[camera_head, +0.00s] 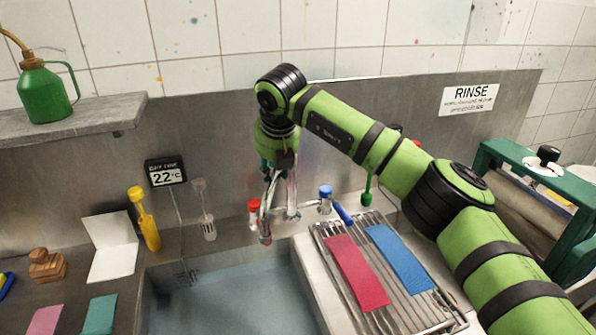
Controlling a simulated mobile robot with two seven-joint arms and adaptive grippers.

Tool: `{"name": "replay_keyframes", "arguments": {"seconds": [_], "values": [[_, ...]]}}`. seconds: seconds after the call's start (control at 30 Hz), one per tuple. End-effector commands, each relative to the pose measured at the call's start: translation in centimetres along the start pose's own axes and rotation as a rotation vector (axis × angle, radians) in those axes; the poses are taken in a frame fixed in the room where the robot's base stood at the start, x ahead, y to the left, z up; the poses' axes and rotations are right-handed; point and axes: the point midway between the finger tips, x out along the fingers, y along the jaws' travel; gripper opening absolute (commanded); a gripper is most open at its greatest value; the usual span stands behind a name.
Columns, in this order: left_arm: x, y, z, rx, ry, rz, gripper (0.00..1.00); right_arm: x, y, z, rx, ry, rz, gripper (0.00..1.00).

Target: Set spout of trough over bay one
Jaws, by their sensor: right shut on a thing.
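My right gripper (277,174) hangs down over the tap, with its arm arching in from the right. It is shut on the upper part of the metal spout (265,222); the exact contact is partly hidden by the gripper. The spout curves down and its tip points over the back right part of the trough's grey basin (222,292). The tap stands between a red knob (254,206) and a blue knob (325,192). No bay label is readable, so I cannot tell which part is bay one. My left gripper is out of view.
A draining rack (336,306) to the right holds a red cloth (356,272) and a blue cloth (399,257). A shelf (70,122) with a green can (46,94) is at left.

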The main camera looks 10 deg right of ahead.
Motion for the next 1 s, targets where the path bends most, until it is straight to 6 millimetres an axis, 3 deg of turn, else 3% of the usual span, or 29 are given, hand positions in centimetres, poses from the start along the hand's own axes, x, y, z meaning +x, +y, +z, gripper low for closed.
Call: {"name": "replay_keyframes", "arguments": {"seconds": [0.13, 0.33, 0.93, 0.97, 1.0], "values": [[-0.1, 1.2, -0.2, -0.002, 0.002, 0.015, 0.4, 0.2, 1.7, -0.2, 0.07, -0.011, -0.027, 0.0], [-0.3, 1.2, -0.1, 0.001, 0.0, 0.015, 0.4, 0.5, 2.8, -0.1, 0.133, -0.026, -0.052, 0.0], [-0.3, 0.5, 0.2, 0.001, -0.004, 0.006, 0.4, 0.6, 3.2, 0.0, 0.163, -0.033, -0.061, 0.0], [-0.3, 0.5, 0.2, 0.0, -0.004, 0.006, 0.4, 0.6, 3.2, 0.0, 0.163, -0.033, -0.061, 0.4], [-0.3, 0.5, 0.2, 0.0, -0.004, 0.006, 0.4, 0.6, 3.2, 0.0, 0.163, -0.033, -0.062, 0.56]]}}
